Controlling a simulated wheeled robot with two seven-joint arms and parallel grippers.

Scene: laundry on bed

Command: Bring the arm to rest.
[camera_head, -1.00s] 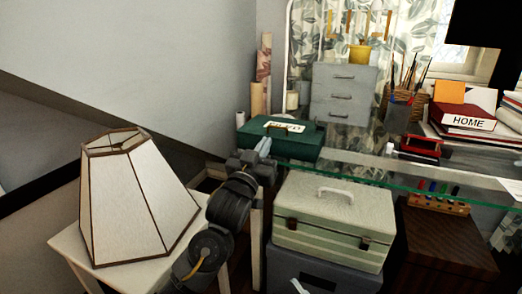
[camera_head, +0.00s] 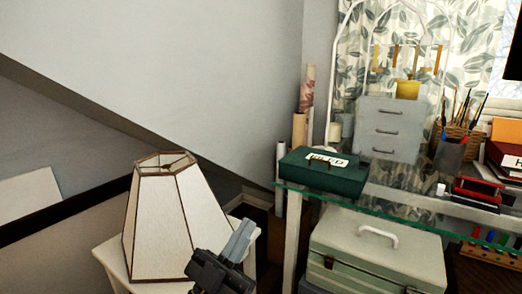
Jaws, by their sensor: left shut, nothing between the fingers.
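My left gripper (camera_head: 238,243) shows at the bottom of the head view, in front of the right side of a small white table. It is shut, with its fingers together pointing up and to the right, and nothing is held. The rest of my left arm is mostly cut off by the bottom edge. My right gripper is not in view.
A cream lampshade (camera_head: 165,225) stands on the white table (camera_head: 112,262), just left of the gripper. A glass desk holds a green box (camera_head: 322,172) and grey drawers (camera_head: 388,130). A pale green case (camera_head: 375,250) sits below the glass.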

